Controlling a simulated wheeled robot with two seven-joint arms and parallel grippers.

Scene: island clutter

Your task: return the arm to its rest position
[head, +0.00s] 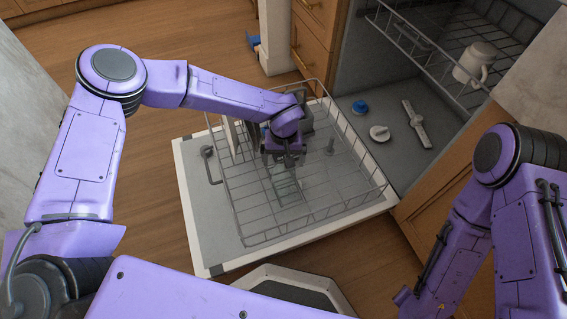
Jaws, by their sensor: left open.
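My left arm reaches in from the left, over the pulled-out lower rack (335,203) of an open dishwasher. My left gripper (287,163) points down into the rack and is open. A clear glass-like item (285,188) shows just below the gripper in the rack; I cannot tell whether the fingers touch it. My right arm (455,262) is folded at the right edge of the view, and its gripper is not in view.
The open dishwasher door (212,222) lies flat under the rack. White plates (230,135) stand at the rack's left. A white mug (474,64) is in the upper rack (425,45). Wooden cabinets (316,35) stand behind. Wood floor (150,170) is clear at left.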

